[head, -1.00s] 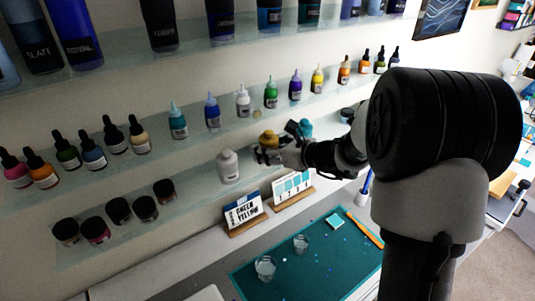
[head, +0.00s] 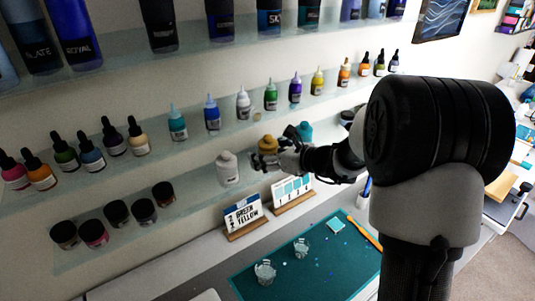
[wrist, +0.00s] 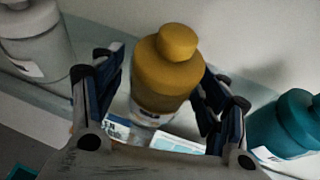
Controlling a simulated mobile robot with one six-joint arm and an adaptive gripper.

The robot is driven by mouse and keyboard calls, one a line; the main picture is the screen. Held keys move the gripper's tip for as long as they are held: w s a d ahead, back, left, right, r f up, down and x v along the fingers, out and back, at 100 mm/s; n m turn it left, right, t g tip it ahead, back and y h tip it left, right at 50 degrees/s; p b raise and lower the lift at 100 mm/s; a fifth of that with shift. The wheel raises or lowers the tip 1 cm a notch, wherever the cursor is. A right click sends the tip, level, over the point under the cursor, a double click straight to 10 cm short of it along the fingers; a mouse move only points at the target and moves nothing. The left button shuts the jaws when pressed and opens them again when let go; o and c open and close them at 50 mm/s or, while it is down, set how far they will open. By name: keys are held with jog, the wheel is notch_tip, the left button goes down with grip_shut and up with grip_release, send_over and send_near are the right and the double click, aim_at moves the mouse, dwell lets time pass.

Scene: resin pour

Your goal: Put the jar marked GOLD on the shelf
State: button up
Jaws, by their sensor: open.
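A gold-yellow bottle-shaped jar (wrist: 168,68) stands upright on the lower glass shelf (head: 195,208). In the wrist view it sits between the two fingers of my gripper (wrist: 160,100), which are open on either side of it. Its label is mostly hidden, so I cannot read it. In the head view the jar (head: 268,145) shows just beyond my gripper (head: 275,160). A white jar (head: 227,168) stands to its left and a teal jar (wrist: 288,128) to its right.
Small dark jars (head: 117,212) stand farther left on the lower shelf. Dropper bottles (head: 212,113) line the shelf above. Below are two card stands (head: 244,217) and a green mat (head: 320,262) with two clear cups (head: 265,272).

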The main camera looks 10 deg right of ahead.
jog(key=shift+r, duration=0.1)
jog(key=shift+r+p, duration=0.2)
jog(key=shift+p, duration=0.1)
jog(key=p+v, duration=0.2)
jog(key=v, duration=1)
jog(key=s+a+r+n+g, duration=0.2)
jog(key=s+a+n+g, duration=0.5)
jog(key=s+a+n, duration=0.8)
jog(key=s+d+n+h, duration=0.7)
jog(key=s+d+n, duration=0.2)
jog(key=s+n, duration=0.5)
jog(key=shift+s+d+f, duration=0.15)
jog(key=shift+s+f, duration=0.05)
jog(key=shift+s, duration=0.2)
